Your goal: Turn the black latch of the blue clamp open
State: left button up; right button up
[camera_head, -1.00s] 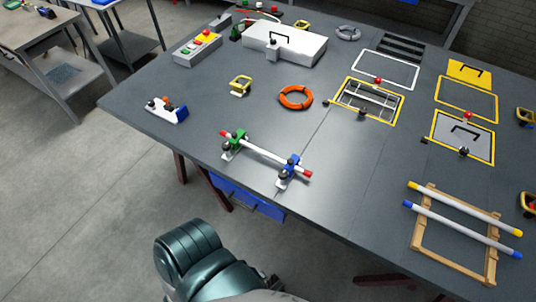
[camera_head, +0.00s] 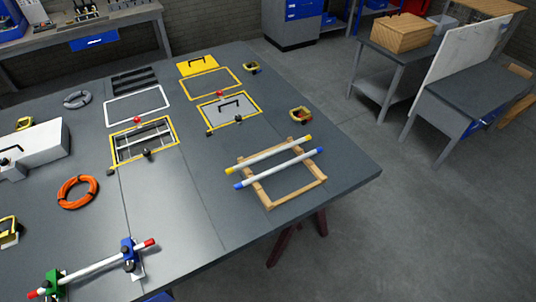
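The blue clamp (camera_head: 129,252) stands near the front edge of the dark table, at the lower left of the head view. It is around the right part of a white bar (camera_head: 92,269) with red ends. A small black part (camera_head: 139,271) shows low on the blue clamp; how the latch is turned is too small to tell. A green clamp (camera_head: 53,283) is around the bar's left part, near the picture's bottom edge. Neither of my grippers is in view.
A wooden frame (camera_head: 260,190) with two white rods lies at the table's right. An orange ring (camera_head: 77,192), a white box (camera_head: 45,150) and yellow-framed openings (camera_head: 172,128) are on the table. The table surface right of the blue clamp is clear.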

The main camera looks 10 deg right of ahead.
aim_at(130, 266)
jog(key=l+u, duration=0.15)
jog(key=u, duration=0.25)
jog(key=l+u, duration=0.15)
jog(key=u, duration=0.2)
jog(key=k+l+u, duration=0.1)
jog(key=u, duration=0.3)
jog(key=k+l+u, duration=0.1)
jog(key=u, duration=0.25)
jog(key=l, duration=0.1)
